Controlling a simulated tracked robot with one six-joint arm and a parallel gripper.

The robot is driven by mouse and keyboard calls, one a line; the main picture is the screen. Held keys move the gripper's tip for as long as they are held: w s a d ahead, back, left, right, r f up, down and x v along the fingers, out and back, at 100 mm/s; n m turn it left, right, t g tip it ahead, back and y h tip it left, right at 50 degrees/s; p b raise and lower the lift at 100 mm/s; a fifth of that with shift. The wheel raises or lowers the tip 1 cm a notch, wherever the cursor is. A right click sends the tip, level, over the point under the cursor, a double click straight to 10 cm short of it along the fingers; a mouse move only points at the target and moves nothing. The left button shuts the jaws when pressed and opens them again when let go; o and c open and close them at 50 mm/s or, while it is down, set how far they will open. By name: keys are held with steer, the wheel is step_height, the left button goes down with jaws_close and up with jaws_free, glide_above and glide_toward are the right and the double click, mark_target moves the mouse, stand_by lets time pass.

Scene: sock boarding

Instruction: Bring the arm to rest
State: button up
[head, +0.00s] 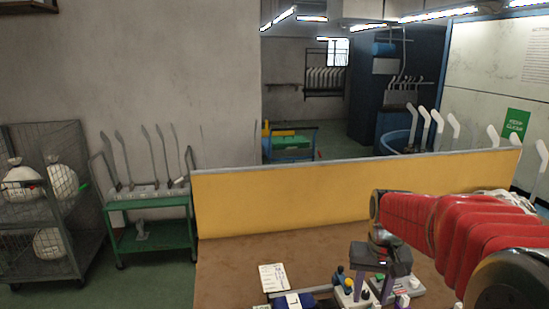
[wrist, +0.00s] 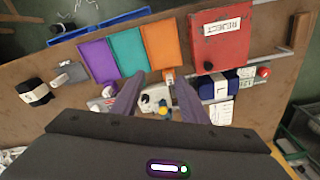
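My red arm (head: 450,225) reaches in from the right side of the head view, above the brown table. My gripper (head: 371,292) points down over the table near its front edge. In the wrist view my gripper (wrist: 159,76) has its two purple-grey fingers apart. Nothing is held between them. A small grey and white device with yellow parts (wrist: 154,104) shows on the table below, in the gap between the fingers. The fingers partly hide what lies under them.
Purple (wrist: 98,62), teal (wrist: 128,51) and orange (wrist: 160,44) panels lie beside a red REJECT box (wrist: 221,38). Dark blue bundles (wrist: 215,86) lie near it. A yellow partition (head: 330,195) backs the table; a green cart (head: 150,235) and wire cage (head: 45,200) stand left.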

steer(key=s+a+r+n+t, duration=0.1)
steer(key=s+a+r+t, duration=0.1)
steer(key=s, duration=0.8)
steer(key=s+a+r+n+t, duration=0.1)
steer(key=s+a+r, duration=0.3)
steer(key=s, duration=0.6)
steer(key=shift+s+a+r+t, duration=0.15)
steer(key=shift+s+a+t, duration=0.05)
steer(key=shift+a+t, duration=0.55)
